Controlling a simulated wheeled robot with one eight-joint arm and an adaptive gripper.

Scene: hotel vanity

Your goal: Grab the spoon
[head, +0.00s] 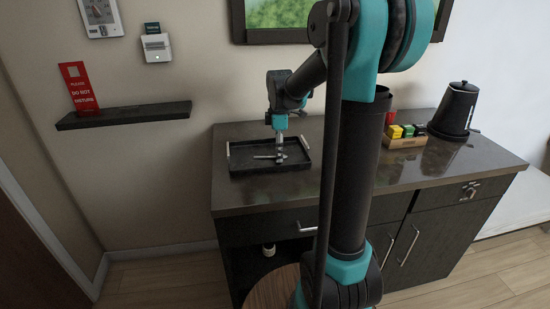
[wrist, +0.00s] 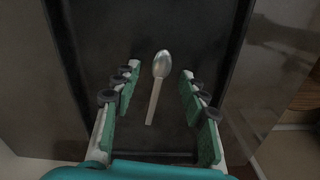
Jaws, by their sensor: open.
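The spoon (wrist: 157,88) is silver and lies on the black tray, its bowl toward the top of the wrist view and its handle toward my gripper. My gripper (wrist: 159,80) is open, with one finger on each side of the spoon and visible gaps between. In the head view, my gripper (head: 279,140) points down over the tray (head: 301,164). The spoon (head: 265,156) shows there as a thin light shape beside the gripper. I cannot tell how high the fingertips are above the tray.
The tray stands at the left of the dark counter (head: 430,172), with raised walls around the spoon. A box of colourful packets (head: 405,138) and a black kettle (head: 455,110) stand at the right. A wall shelf (head: 125,115) holds a red sign (head: 78,87).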

